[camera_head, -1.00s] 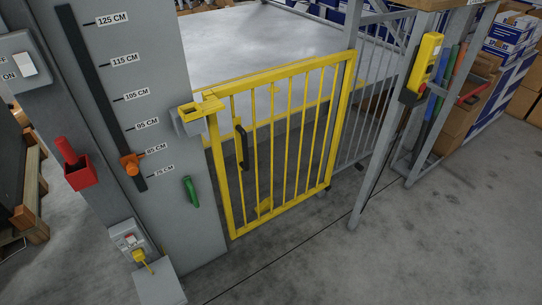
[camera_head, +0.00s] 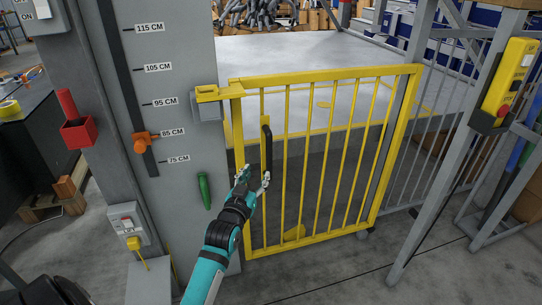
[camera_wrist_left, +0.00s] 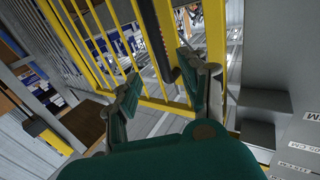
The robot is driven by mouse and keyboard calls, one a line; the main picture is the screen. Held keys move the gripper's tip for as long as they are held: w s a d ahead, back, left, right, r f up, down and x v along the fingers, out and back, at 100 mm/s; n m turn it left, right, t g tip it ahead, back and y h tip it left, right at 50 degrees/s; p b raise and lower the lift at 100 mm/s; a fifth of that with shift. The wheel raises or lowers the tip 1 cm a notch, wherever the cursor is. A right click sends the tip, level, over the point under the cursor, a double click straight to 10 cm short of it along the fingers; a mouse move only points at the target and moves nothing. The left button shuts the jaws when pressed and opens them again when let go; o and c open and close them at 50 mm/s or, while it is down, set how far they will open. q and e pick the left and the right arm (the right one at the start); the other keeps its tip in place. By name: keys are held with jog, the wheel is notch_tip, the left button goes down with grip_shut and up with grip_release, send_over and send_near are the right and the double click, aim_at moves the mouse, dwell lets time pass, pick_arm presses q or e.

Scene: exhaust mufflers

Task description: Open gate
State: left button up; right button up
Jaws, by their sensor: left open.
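The yellow barred gate (camera_head: 345,72) stands shut beside the grey column. A yellow latch piece (camera_head: 213,94) sits at its upper left corner on a grey block. A black vertical handle (camera_head: 267,150) is on the gate's left side. My left gripper (camera_head: 254,176) is open at the lower part of this handle. In the left wrist view, the fingers (camera_wrist_left: 158,80) are spread and the black handle (camera_wrist_left: 153,35) runs down between them, closer to the right finger. I cannot tell whether they touch it. The yellow gate bars (camera_wrist_left: 125,20) lie behind. My right gripper is not in view.
The grey column (camera_head: 175,60) carries a height scale, an orange slider (camera_head: 142,142), a green handle (camera_head: 204,190) and a red holder (camera_head: 77,132). A yellow control box (camera_head: 510,75) hangs on a grey post at right. The floor before the gate is clear.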

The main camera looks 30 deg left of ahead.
aim_at(268, 155)
pick_arm(q)
jog(key=b+x, duration=0.1)
jog(key=x, duration=1)
jog(key=shift+w+f+b, duration=0.1)
jog(key=shift+w+b, duration=0.1)
jog(key=shift+b, duration=0.1)
jog(key=shift+w+a, duration=0.15)
jog(key=shift+w, duration=0.3)
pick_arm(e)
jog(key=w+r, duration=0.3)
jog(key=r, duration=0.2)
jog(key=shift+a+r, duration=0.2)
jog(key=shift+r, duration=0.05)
pick_arm(q)
grip_shut()
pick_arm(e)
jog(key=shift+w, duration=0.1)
pick_arm(q)
jog(key=shift+w+f, duration=0.1)
jog(key=shift+f, duration=0.1)
